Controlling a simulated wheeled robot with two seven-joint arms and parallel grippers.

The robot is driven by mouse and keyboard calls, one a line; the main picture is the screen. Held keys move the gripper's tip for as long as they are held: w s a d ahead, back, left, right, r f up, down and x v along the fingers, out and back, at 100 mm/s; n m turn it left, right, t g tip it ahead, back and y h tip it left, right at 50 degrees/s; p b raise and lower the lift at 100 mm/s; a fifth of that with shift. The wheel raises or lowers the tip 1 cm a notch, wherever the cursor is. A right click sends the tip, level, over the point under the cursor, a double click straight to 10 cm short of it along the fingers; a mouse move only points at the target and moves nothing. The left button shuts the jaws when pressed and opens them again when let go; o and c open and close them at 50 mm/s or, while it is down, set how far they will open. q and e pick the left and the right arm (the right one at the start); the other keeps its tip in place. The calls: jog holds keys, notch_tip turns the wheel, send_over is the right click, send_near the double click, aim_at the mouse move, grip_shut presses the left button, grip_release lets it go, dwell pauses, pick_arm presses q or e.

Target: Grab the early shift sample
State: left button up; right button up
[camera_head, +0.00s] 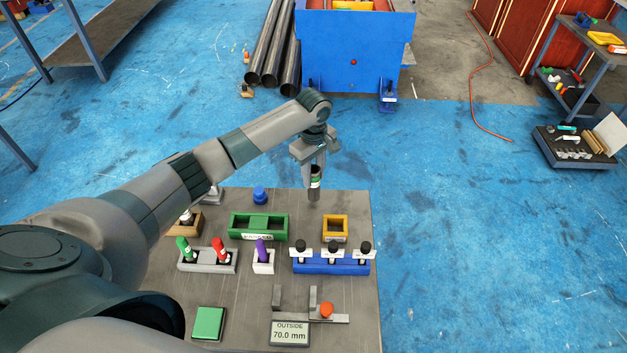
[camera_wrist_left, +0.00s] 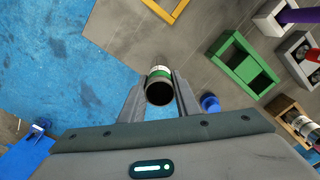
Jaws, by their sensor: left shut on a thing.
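My left gripper (camera_head: 314,172) is shut on a dark sample tube (camera_head: 314,188) with a pale label band. It holds the tube upright near the far edge of the grey table (camera_head: 360,215). In the left wrist view the tube (camera_wrist_left: 160,88) sits between the two fingers and shows a dark round end, a green band and a white band. No readable writing shows on it, so I cannot tell which shift it belongs to. My right gripper is not in view.
An empty yellow square holder (camera_head: 335,238) and a green tray (camera_head: 240,226) stand nearer than the held tube. A display (camera_head: 289,333) reads "OUTSIDE 70.0 mm". A blue knob (camera_head: 260,195) stands left.

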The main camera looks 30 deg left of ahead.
pick_arm(q)
jog(key=s+d+r+b, duration=0.1)
jog(key=s+d+r, duration=0.4)
jog(key=d+r, duration=0.3)
jog(key=shift+s+d+r, duration=0.25)
jog(key=shift+d+r, duration=0.05)
jog(key=shift+d, duration=0.85)
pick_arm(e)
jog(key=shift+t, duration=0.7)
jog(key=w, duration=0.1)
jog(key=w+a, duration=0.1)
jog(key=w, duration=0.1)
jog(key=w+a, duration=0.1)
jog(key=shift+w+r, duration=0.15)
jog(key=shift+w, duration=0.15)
